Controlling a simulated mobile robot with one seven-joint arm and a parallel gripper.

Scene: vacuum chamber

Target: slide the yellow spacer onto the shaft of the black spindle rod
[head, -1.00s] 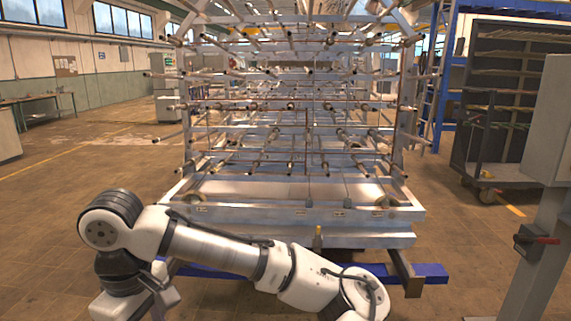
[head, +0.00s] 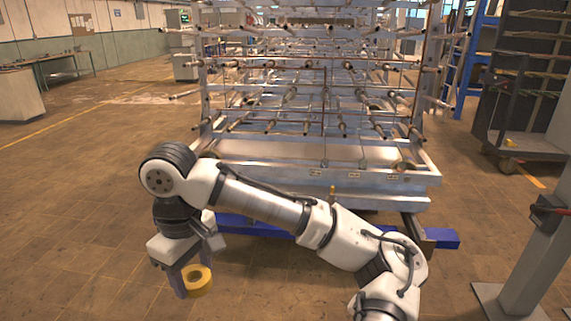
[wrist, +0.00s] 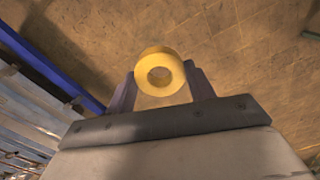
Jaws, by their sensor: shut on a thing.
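The yellow spacer (head: 199,281) is a thick ring. In the head view it hangs at the end of my gripper (head: 190,276), at lower left, above the brown floor. In the wrist view the spacer (wrist: 146,70) sits between the two fingers of my gripper (wrist: 161,88), with its round hole facing the camera. The fingers are shut on its sides. Many rods stick out of the metal rack ahead. I cannot tell which of them is the black spindle rod.
The metal rack (head: 300,178) with several rows of protruding rods stands ahead, beyond my arm. A blue beam (head: 255,228) runs low in front of it. A dark wheeled cart (head: 522,95) and a grey post (head: 535,240) stand at right. The floor at left is open.

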